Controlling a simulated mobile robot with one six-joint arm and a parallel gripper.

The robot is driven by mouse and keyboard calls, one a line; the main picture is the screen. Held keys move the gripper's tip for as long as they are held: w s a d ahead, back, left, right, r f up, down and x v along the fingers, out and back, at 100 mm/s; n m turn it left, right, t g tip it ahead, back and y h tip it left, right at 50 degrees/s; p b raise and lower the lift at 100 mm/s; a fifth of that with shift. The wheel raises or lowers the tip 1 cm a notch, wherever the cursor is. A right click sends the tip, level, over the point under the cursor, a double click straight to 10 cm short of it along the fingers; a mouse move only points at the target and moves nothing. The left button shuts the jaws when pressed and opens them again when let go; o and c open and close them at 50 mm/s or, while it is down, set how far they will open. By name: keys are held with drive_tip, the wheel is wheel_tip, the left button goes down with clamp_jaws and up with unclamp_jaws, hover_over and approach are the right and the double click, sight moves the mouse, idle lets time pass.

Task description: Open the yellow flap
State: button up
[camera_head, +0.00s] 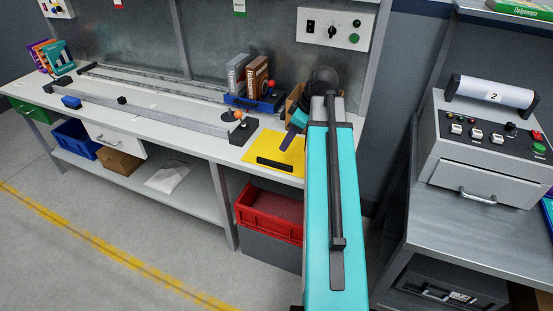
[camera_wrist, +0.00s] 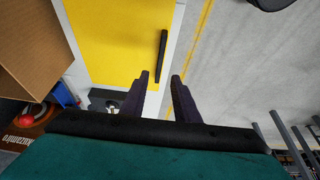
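The yellow flap (camera_head: 270,146) lies flat in the white bench top, near its right end, and looks closed. It fills the upper left of the wrist view (camera_wrist: 110,40). A black bar handle (camera_head: 275,164) runs along its front edge and also shows in the wrist view (camera_wrist: 161,56). My gripper (camera_head: 287,142) is over the flap's right part in the head view. In the wrist view my gripper (camera_wrist: 159,80) has its two dark fingers apart with nothing between them. The handle's end lies just beyond the fingertips in that view. I cannot tell the height gap.
A blue tray with books (camera_head: 250,82) and a red ball (camera_head: 271,83) stand behind the flap. A cardboard box (camera_wrist: 32,45) is beside the flap. A red crate (camera_head: 270,208) sits below the bench. A grey control box (camera_head: 487,150) stands on the right table. Floor in front is clear.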

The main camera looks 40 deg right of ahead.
sight(275, 162)
drive_tip(key=shift+p+x, duration=0.6)
drive_tip(key=shift+x, duration=4.85)
clamp_jaws()
